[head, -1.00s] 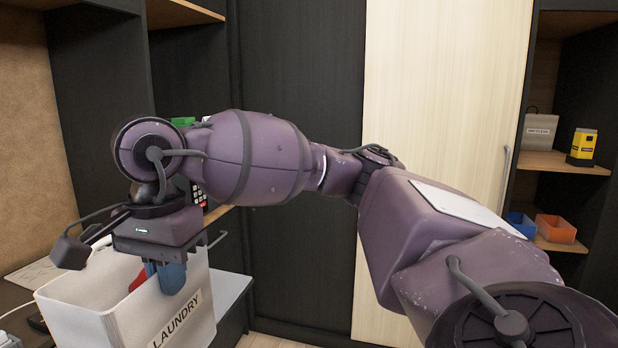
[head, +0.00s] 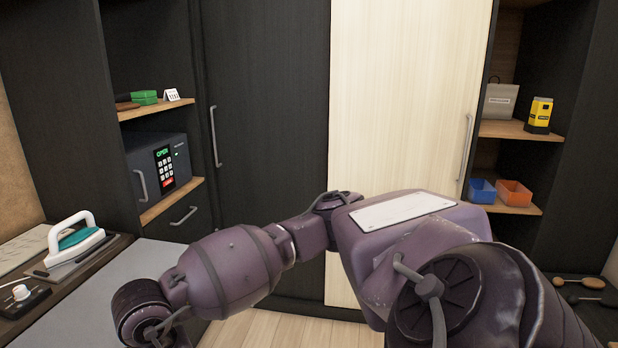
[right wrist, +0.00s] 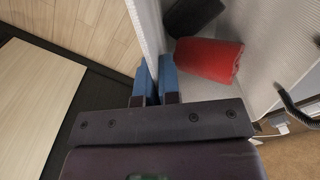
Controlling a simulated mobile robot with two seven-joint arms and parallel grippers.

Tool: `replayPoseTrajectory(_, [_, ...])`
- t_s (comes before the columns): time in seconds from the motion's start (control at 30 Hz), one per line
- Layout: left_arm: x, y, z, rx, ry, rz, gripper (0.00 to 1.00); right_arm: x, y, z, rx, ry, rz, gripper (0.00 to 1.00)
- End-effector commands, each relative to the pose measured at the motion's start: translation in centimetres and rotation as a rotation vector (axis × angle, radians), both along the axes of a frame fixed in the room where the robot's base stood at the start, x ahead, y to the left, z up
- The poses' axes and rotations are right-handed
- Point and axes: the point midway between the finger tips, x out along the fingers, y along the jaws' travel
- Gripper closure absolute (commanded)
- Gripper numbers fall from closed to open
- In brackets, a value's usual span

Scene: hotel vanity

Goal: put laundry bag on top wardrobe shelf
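The laundry bag (right wrist: 262,22) shows only in the right wrist view, as a pale open bag seen from above. A red rolled cloth (right wrist: 208,58) and a dark item (right wrist: 192,15) lie inside. My right gripper (right wrist: 155,76) has its two blue fingers on either side of the bag's thin wall, shut on it. In the head view my right arm reaches left, and its gripper and the bag are below the frame. The wardrobe has a closed dark door (head: 265,130) and a pale door (head: 400,90). Which shelf is the top wardrobe shelf I cannot tell. My left gripper is not in view.
Right shelves (head: 515,130) hold a grey bag (head: 500,101), a yellow box (head: 539,113), a blue bin (head: 482,190) and an orange bin (head: 514,193). At left are a safe (head: 157,165), an iron (head: 77,240) and a grey surface (head: 125,285). Floor shows below the wardrobe.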

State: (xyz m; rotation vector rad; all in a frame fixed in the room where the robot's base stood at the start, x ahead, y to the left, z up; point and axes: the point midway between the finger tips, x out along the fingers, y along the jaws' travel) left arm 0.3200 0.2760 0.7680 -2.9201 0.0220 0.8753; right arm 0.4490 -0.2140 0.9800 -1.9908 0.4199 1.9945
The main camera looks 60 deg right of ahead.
Motion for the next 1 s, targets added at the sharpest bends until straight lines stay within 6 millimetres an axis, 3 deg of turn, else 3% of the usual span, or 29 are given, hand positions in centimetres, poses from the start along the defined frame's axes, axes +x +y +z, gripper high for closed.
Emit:
replayPoseTrajectory(0.03, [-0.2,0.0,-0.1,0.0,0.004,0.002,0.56,-0.1,0.1,-2.1,0.0,0.004,0.054,1.0])
replayPoseTrajectory(0.2, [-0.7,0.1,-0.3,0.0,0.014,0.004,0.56,0.1,0.3,-6.8,0.001,0.001,0.204,1.0])
replayPoseTrajectory(0.6, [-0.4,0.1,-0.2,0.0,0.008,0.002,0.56,0.2,0.6,-13.7,0.0,-0.001,0.421,1.0])
replayPoseTrajectory(1.0, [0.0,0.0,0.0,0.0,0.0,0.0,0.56,0.2,0.7,-13.4,0.003,-0.003,0.416,1.0])
